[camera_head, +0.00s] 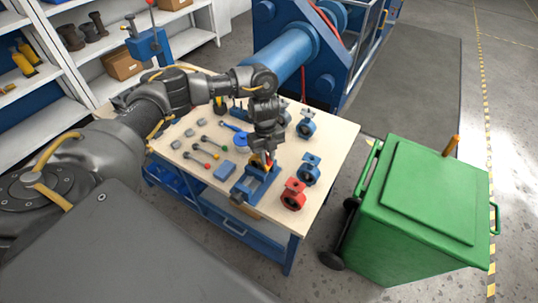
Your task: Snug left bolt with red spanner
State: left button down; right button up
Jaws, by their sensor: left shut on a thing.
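My left gripper (268,158) points down over the blue fixture (245,187) near the front of the workbench. It is shut on a small orange-red thing (262,167), mostly hidden by the fingers; I cannot tell whether this is the red spanner. Tools with red (207,166) and green (224,148) ends lie on the bench to the left of the gripper. The left bolt cannot be made out. My right gripper is not in view.
A red valve (293,196) and blue valves (308,172) stand along the right side of the workbench (335,140). A green bin (425,215) stands right of the bench, shelves (60,110) behind left.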

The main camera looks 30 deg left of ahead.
pick_arm(q)
jog(key=shift+s+a+m, duration=0.25)
jog(key=shift+s+m, duration=0.15)
jog(key=shift+m, duration=0.2)
jog(key=shift+s+a+m, duration=0.3)
jog(key=shift+s+m, duration=0.15)
jog(key=shift+m, duration=0.15)
jog(key=shift+s+a+m+p, duration=0.3)
jog(key=shift+s+a+m, duration=0.1)
jog(key=shift+m, duration=0.2)
jog(key=shift+s+a+f+m, duration=0.1)
jog(key=shift+s+a+m, duration=0.3)
jog(key=shift+m, duration=0.2)
